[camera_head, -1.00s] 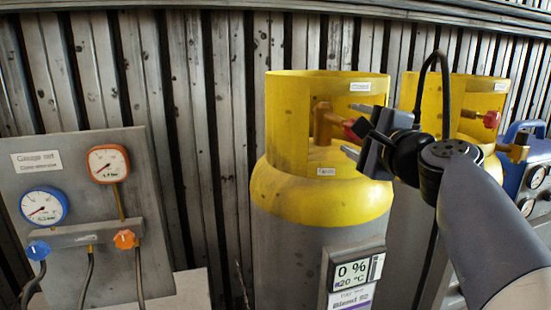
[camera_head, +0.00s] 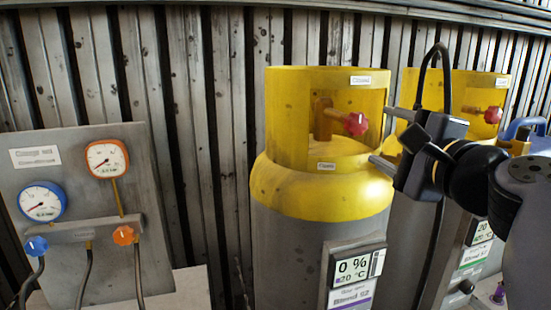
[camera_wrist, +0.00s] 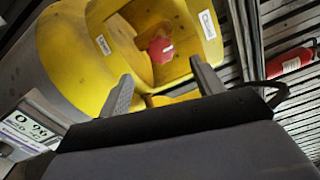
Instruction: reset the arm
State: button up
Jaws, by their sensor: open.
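My gripper (camera_head: 380,135) is at the right of the head view, in front of the gap between two yellow-topped cylinders. Its two fingers are apart with nothing between them. The nearer cylinder (camera_head: 322,200) has a yellow collar, a red valve knob (camera_head: 356,123) and a display reading 0 %. My gripper is to the right of that knob and apart from it. In the wrist view, the two fingers (camera_wrist: 160,85) are spread, with the yellow collar (camera_wrist: 95,22) and the red knob (camera_wrist: 161,50) beyond them.
A second yellow-topped cylinder (camera_head: 470,92) stands behind my gripper, partly hidden. A gauge panel (camera_head: 70,165) with blue and orange gauges and hoses stands at the left. A blue device (camera_head: 522,128) shows at the right edge. A red extinguisher-like object (camera_wrist: 290,63) shows in the wrist view.

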aim_at(358, 127)
jog(key=p+x, duration=0.1)
jog(key=x, duration=0.7)
jog(key=shift+w+a, duration=0.15)
jog(key=shift+w, duration=0.1)
jog(key=shift+w+a+f, duration=0.1)
jog(key=shift+w, duration=0.25)
jog(key=n+b, duration=0.1)
jog(key=n, duration=0.1)
jog(key=shift+s+n, duration=0.15)
jog(key=shift+n, duration=0.15)
jog(key=n, duration=0.2)
jog(key=shift+n+b, duration=0.35)
jog(key=shift+n, duration=0.05)
jog(key=n, duration=0.5)
jog(key=shift+b, duration=0.3)
jog(key=n+p, duration=0.1)
jog(key=n, duration=0.4)
jog(key=shift+n, duration=0.4)
jog(key=shift+d+n+p, duration=0.2)
jog(key=shift+n+p, duration=0.65)
jog(key=shift+n, duration=1.25)
jog(key=shift+a, duration=0.1)
